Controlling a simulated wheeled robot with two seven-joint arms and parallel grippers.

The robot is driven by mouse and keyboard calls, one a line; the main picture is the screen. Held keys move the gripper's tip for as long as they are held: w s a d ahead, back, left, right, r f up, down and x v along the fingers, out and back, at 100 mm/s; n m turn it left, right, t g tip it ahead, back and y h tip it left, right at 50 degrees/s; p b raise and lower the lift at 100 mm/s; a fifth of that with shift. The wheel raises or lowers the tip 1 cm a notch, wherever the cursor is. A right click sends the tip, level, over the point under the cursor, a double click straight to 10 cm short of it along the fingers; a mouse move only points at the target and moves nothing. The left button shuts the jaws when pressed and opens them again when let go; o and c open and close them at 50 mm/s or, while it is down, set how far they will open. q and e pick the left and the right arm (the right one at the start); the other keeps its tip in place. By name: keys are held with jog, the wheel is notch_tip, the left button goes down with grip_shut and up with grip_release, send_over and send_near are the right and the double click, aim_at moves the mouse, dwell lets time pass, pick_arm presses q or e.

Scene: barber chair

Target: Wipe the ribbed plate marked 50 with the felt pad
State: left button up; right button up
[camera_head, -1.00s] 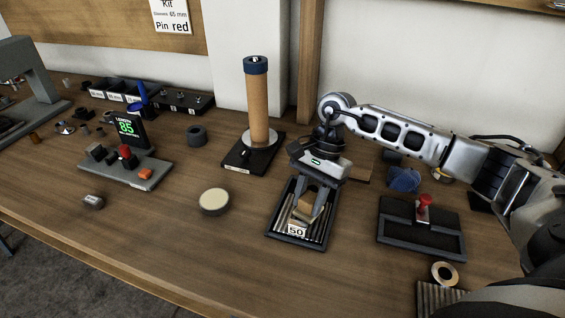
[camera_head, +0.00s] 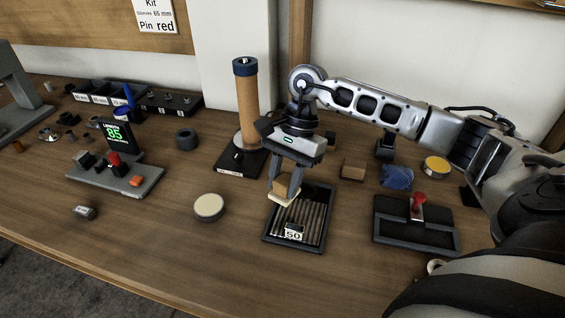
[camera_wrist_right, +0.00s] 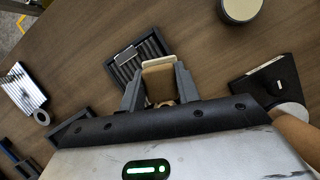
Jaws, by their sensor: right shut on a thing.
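The ribbed plate marked 50 (camera_head: 314,216) lies on the bench in a dark frame, its 50 label at the front end. It also shows in the right wrist view (camera_wrist_right: 150,49), partly hidden by the pad. My right gripper (camera_head: 286,187) is shut on the felt pad (camera_head: 283,198), a wooden block with a pale face underneath. The pad is at the plate's back left corner, overlapping the frame's rim in the picture. I cannot tell whether it touches. The pad also shows between the fingers in the wrist view (camera_wrist_right: 159,77). My left gripper is not in view.
A round cream-topped pad (camera_head: 208,207) stands left of the plate. A cork-coloured column (camera_head: 246,105) on a black base stands behind. A black fixture with a red knob (camera_head: 417,203) is to the right, a wooden block (camera_head: 353,169) behind. Bare bench lies in front.

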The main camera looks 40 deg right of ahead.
notch_tip(320, 180, up, 3)
jog(key=shift+f+p, duration=0.2)
jog(key=shift+p, duration=0.35)
jog(key=shift+r, duration=0.2)
